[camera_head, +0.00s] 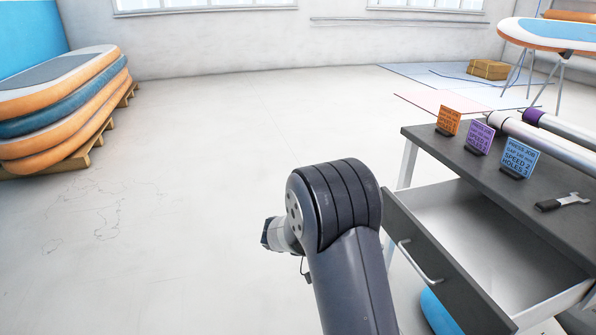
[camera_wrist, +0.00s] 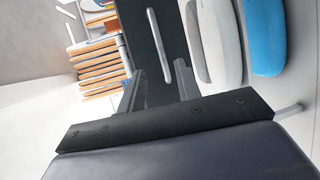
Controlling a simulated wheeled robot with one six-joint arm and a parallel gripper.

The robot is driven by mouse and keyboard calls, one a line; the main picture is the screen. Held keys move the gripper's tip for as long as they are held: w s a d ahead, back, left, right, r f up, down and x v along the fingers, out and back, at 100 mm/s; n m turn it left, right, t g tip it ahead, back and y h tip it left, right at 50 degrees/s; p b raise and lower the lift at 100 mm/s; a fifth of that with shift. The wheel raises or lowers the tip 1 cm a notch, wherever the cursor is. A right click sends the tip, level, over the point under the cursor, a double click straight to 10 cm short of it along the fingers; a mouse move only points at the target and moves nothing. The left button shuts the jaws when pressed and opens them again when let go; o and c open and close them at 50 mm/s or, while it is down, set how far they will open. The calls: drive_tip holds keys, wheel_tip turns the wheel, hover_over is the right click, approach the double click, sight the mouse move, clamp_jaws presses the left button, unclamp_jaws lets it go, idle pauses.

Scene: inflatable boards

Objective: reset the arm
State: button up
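My arm (camera_head: 345,235) stands up in the lower middle of the head view, left of the workbench, its dark elbow uppermost. A short grey part of it shows to the left of the elbow; my gripper's fingers are hidden there. The drawer handle (camera_wrist: 158,48) is beyond the fingertips; I cannot tell the distance.
The workbench (camera_head: 422,134) has an open, empty-looking drawer (camera_head: 470,225) jutting toward my arm. Stacked boards (camera_head: 65,105) stand at left. The floor between is clear.

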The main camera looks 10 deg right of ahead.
sight(411, 261)
drive_tip(key=b+x, duration=0.1)
drive_tip(key=x, duration=0.8)
drive_tip(key=shift+s+d, duration=0.2)
drive_tip(key=shift+d, duration=0.55)
drive_tip(key=shift+f, duration=0.15)
